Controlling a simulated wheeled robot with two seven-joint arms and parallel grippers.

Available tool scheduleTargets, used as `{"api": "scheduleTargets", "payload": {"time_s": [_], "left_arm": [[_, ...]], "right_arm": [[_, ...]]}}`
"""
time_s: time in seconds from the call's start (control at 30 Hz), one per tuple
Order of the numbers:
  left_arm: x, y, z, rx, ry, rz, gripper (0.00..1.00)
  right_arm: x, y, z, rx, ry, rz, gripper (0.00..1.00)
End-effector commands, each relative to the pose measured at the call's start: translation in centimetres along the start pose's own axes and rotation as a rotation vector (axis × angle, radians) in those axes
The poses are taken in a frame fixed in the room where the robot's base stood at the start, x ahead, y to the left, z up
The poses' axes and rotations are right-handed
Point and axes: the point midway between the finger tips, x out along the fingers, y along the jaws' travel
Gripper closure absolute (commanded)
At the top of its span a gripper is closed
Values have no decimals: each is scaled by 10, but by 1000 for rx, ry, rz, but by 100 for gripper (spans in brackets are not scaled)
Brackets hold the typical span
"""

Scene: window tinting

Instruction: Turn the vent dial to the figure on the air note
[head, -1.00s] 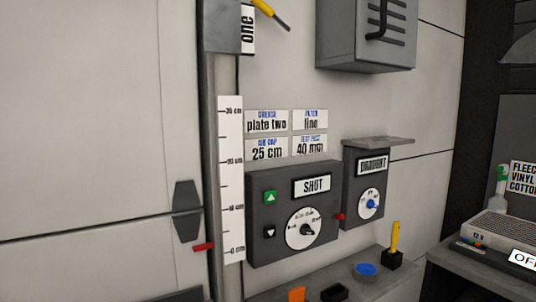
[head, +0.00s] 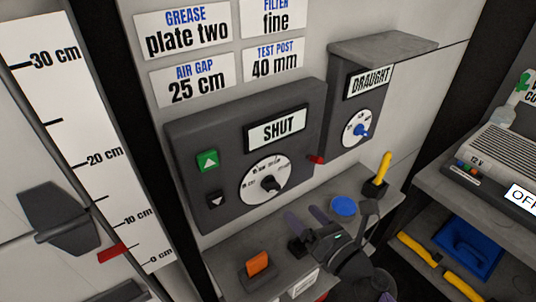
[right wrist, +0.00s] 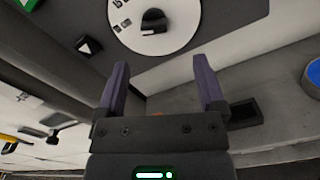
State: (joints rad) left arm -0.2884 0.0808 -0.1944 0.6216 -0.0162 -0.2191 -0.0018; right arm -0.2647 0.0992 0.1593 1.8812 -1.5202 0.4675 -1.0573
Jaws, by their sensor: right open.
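The air note (head: 193,80) reads "AIR GAP 25 cm" and is fixed to the wall above a dark control box (head: 218,140). The box has a "SHUT" display (head: 277,130) and a white dial (head: 257,183) with a black knob (head: 270,184); its small printing is unclear. The dial also shows at the top of the right wrist view (right wrist: 160,35), upside down. My right gripper (head: 306,217) is open and empty, below and in front of the dial, apart from it. Its two fingers (right wrist: 162,82) point toward the dial. My left gripper is not in view.
A "DRAUGHT" box (head: 343,105) with a blue-knobbed dial stands to the right. A ledge below carries an orange block (head: 257,262), a blue disc (head: 343,206) and a yellow-handled tool (head: 384,168). A centimetre scale (head: 95,140) with a red pointer (head: 112,252) stands left.

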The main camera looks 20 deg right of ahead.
Motion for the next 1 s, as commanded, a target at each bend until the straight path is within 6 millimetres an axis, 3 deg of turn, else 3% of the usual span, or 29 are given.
{"api": "scheduleTargets", "payload": {"time_s": [0.4, 0.6, 0.83, 1.0], "left_arm": [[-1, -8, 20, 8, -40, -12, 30], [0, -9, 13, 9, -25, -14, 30], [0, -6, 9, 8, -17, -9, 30], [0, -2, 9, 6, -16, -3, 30]], "right_arm": [[82, 1, 2, -24, -3, 5, 12], [98, 2, 1, -23, -1, 5, 12], [98, 2, 2, -23, -1, 4, 12], [98, 2, 1, -23, 0, 4, 48]]}}
